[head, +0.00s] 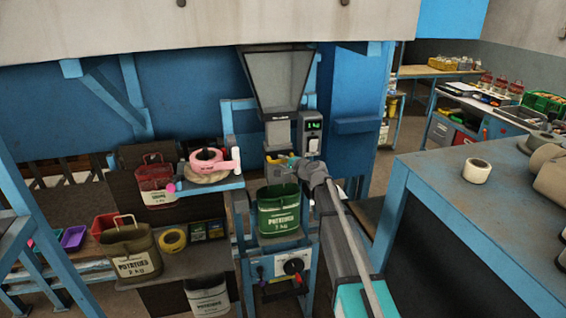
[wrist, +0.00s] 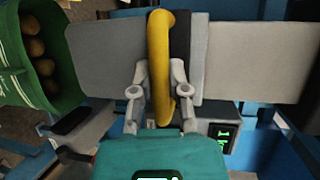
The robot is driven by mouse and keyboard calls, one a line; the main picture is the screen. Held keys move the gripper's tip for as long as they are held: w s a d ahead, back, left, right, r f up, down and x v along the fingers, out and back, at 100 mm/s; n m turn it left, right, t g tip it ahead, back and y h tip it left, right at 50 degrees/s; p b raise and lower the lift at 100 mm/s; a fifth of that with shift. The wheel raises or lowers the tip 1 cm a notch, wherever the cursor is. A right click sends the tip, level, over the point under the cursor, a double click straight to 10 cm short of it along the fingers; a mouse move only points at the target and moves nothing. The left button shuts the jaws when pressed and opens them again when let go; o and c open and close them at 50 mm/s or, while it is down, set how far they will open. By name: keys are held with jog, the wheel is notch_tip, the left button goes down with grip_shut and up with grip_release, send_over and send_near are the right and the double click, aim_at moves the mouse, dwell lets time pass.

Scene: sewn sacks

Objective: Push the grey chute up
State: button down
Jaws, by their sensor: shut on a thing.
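The grey chute (head: 277,133) hangs below the wide grey hopper (head: 275,82) in the head view. In the wrist view the chute (wrist: 98,58) is a broad grey plate with a yellow handle (wrist: 158,55) beside a black band. My gripper (wrist: 157,80) is shut on the yellow handle, one finger on each side. In the head view my gripper (head: 288,164) is at the chute's lower end, partly hiding it. A green sack (head: 278,212) stands upright and open below; potatoes (wrist: 38,58) show inside it in the wrist view.
A scale display (head: 312,125) is close right of the chute. A small blue shelf (head: 210,186) with pink tape (head: 206,158) is on the left. A blue-framed table (head: 460,205) stands at right. Other sacks, including an olive one (head: 133,250), are at lower left.

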notch_tip(320, 180, up, 10)
jog(key=p, duration=0.9)
jog(key=shift+w+r, duration=0.1)
jog(key=shift+r, duration=0.05)
jog(key=shift+w, duration=0.1)
jog(key=shift+w+r, duration=0.1)
jog(key=c, duration=0.6)
grip_release()
jog(key=shift+s, duration=0.2)
